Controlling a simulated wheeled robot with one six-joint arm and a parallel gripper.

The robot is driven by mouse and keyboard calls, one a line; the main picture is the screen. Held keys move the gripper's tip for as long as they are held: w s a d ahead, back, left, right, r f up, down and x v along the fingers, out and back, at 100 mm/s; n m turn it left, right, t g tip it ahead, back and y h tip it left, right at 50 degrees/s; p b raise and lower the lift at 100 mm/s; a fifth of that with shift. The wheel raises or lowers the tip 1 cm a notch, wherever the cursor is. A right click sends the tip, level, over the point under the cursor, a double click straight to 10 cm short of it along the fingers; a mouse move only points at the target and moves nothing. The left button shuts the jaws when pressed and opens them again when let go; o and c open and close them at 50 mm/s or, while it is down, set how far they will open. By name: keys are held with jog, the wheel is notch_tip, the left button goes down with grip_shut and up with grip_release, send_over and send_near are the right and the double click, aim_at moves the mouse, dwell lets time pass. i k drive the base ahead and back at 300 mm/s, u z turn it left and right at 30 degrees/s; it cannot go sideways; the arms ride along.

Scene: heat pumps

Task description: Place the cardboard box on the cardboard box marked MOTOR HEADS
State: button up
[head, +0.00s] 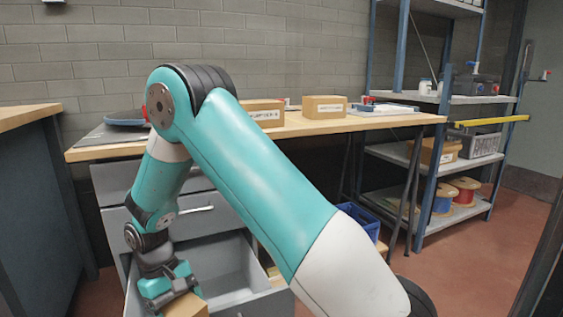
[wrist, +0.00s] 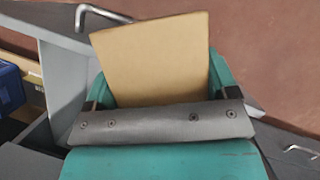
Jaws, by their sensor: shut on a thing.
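My gripper (head: 172,284) is low at the front left in the head view, above the open drawer. It is shut on a plain cardboard box (head: 187,306), which is cut off by the bottom edge. In the wrist view the box (wrist: 152,58) stands between the teal fingers of my gripper (wrist: 160,92), slightly tilted. On the wooden table are two labelled cardboard boxes, one partly behind my arm (head: 263,113) and one to its right (head: 325,107). Their labels are too small to read surely, so I cannot tell which is marked MOTOR HEADS.
The grey drawer (head: 232,265) stands pulled out under the wooden table (head: 372,121). A blue crate (head: 358,222) is under the table. The shelf rack at the right holds another labelled box (head: 436,151), a grey crate (head: 478,143) and spools (head: 465,189).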

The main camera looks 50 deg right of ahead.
aim_at(324, 107)
jog(key=u, duration=1.3)
jog(key=k, duration=1.4)
jog(key=z, duration=2.25)
